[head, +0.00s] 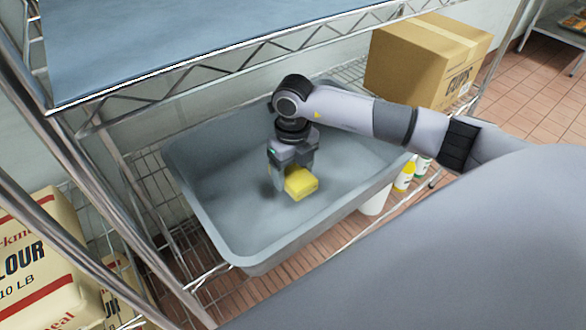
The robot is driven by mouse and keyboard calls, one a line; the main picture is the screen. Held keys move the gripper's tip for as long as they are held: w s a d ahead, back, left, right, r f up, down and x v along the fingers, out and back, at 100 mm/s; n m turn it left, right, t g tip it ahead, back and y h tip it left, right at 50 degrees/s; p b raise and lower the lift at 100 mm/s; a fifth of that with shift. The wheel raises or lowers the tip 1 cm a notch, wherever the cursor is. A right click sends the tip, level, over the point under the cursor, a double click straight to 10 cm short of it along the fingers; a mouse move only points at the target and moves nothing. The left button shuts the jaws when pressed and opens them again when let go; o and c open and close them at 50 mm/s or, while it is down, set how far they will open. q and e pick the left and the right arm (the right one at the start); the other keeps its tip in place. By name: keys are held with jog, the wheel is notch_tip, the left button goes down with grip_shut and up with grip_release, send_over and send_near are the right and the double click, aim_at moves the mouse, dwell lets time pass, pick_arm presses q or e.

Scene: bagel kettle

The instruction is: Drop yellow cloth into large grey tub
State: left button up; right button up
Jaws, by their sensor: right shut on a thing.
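The large grey tub (225,235) stands on a wire shelf in the middle of the head view, its inside otherwise bare. My right gripper (288,182) points down inside the tub's outline. It is shut on the yellow cloth (301,183), which looks like a folded, thick yellow block. The cloth shows over the tub's floor; I cannot tell whether it touches the floor. The gripper's fingers hide part of the cloth. My left gripper is not in view.
A metal shelf (180,40) runs above the tub at the upper left. A cardboard box (405,65) stands behind at the right. Flour bags (40,260) are at the left. Small bottles (404,177) and a white container (375,201) are beside the tub's right side.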

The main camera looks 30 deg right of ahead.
aim_at(294, 172)
jog(key=shift+f, duration=0.25)
jog(key=o, duration=0.9)
jog(key=shift+o, duration=0.2)
jog(key=shift+r, duration=0.25)
notch_tip(294, 172, up, 8)
jog(key=shift+r+p, duration=0.2)
jog(key=shift+p, duration=0.75)
